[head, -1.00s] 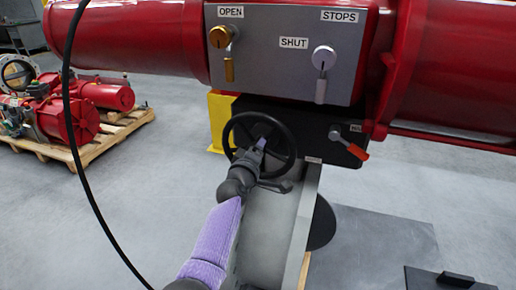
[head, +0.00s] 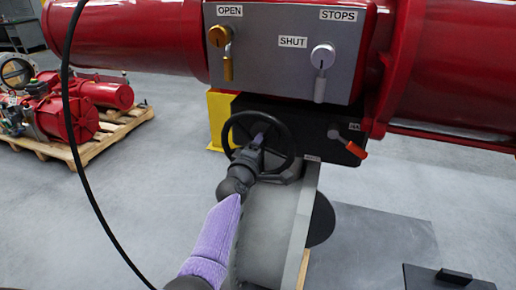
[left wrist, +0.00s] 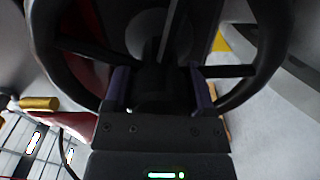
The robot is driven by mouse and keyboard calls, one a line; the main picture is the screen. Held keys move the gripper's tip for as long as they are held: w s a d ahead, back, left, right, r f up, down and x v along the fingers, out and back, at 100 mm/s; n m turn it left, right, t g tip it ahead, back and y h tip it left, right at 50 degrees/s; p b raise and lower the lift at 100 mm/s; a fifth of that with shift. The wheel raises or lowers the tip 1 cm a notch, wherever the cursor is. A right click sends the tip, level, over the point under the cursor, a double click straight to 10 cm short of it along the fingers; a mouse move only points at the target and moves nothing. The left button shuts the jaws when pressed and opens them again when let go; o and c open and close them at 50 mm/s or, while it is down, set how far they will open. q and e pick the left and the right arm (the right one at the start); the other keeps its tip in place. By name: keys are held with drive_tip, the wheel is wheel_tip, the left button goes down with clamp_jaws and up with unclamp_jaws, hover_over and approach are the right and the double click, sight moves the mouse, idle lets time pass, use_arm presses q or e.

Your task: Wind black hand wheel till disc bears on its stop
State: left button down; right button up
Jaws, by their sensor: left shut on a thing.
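The black hand wheel (head: 287,126) is mounted on the front of the dark gearbox (head: 318,133) below the red actuator. My left gripper (head: 260,139) reaches it from below and is shut on the wheel's hub. In the left wrist view, the purple-lined fingers (left wrist: 160,92) stand on either side of the dark hub, and the wheel's rim (left wrist: 266,45) and spokes (left wrist: 228,71) spread around them. A dark rounded disc (head: 321,219) shows beside the grey valve body (head: 268,222), partly hidden by its flange. Its stop cannot be made out. My right gripper is not in view.
A grey panel (head: 270,65) labelled OPEN, SHUT and STOPS carries a brass lever (head: 227,65) and a silver lever (head: 320,85). An orange-red lever (head: 353,149) is right of the wheel. A black cable (head: 70,130) hangs at left. A pallet (head: 95,148) holds red equipment.

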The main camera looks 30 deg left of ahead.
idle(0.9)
use_arm(q)
unclamp_jaws()
drive_tip(key=shift+a, duration=0.1)
drive_tip(key=shift+s, duration=0.2)
drive_tip(key=p+v, duration=0.3)
drive_tip(key=v, duration=0.6)
drive_tip(key=shift+s, duration=0.3)
